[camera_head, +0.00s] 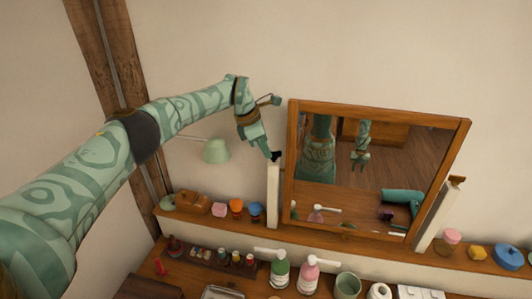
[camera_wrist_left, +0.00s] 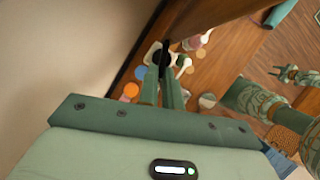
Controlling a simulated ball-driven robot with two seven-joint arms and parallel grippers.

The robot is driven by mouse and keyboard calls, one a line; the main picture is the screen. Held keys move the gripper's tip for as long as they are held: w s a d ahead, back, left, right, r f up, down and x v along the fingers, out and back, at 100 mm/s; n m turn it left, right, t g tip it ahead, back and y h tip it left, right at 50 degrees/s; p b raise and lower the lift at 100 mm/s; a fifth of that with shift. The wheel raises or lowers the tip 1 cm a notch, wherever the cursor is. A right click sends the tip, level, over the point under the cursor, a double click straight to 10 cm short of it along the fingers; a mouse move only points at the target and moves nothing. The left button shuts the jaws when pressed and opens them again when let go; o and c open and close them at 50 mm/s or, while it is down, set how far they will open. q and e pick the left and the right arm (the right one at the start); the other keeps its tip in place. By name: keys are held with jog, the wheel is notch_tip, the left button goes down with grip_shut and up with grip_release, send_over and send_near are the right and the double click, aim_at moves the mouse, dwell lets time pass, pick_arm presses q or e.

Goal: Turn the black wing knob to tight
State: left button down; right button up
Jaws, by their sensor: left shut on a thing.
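The black wing knob (camera_head: 276,155) sits at the top of the white left post (camera_head: 272,195) of the tilting mirror (camera_head: 375,165). My left gripper (camera_head: 270,154) reaches down to it from the upper left. In the left wrist view, the two green fingers (camera_wrist_left: 165,85) close on the dark knob (camera_wrist_left: 163,53) beside the wooden mirror frame. The gripper is shut on the knob, and its fingers hide part of it. The knob's exact angle cannot be made out. My right gripper is not directly in view.
A wooden shelf (camera_head: 350,242) with small jars runs below the mirror. Bottles, including a green one (camera_head: 279,272) and a pink one (camera_head: 308,274), stand on the lower surface. A pale green lamp (camera_head: 215,150) is left of the post. The wall above is clear.

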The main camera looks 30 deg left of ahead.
pick_arm(q)
jog(key=shift+w+a+r+m+g+b, duration=0.15)
jog(key=shift+m+g+b, duration=0.1)
jog(key=shift+m+b, duration=0.55)
jog(key=shift+w+f+m+g+b, duration=0.15)
jog(key=shift+m+g+b, duration=0.1)
jog(key=shift+m+b, duration=0.55)
jog(key=shift+r, duration=0.15)
jog(key=c, duration=1.6)
grip_release()
jog(key=p+v, duration=0.2)
jog(key=v, duration=0.3)
jog(key=p+v, duration=0.2)
jog(key=v, duration=0.4)
jog(key=p+v, duration=0.2)
jog(key=v, duration=0.3)
jog(key=shift+a, duration=0.35)
jog(key=shift+w, duration=0.1)
